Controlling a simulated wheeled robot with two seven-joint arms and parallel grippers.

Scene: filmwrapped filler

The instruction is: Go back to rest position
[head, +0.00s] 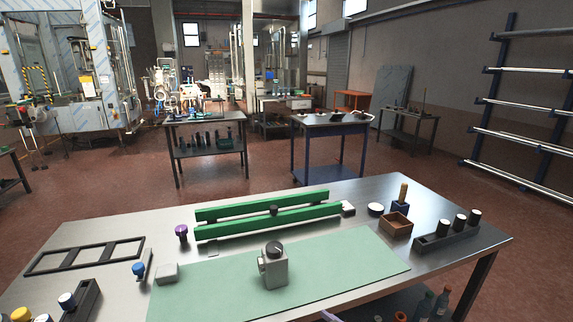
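Neither of my grippers is in the head view, and no arm of mine can be made out for sure. In front of me stands a metal workbench (484,238) with a pale green mat (345,260) on it. A small grey box-shaped device with a dark knob on top (274,268) stands upright on the mat. Nothing is seen touching it.
Green rails (270,205) lie along the bench's back. A black frame (85,256) lies left. A brown box (396,225) and a black holder with dark, white-topped cylinders (446,238) stand right. Another holder (80,300) is front left. Red floor is open beyond.

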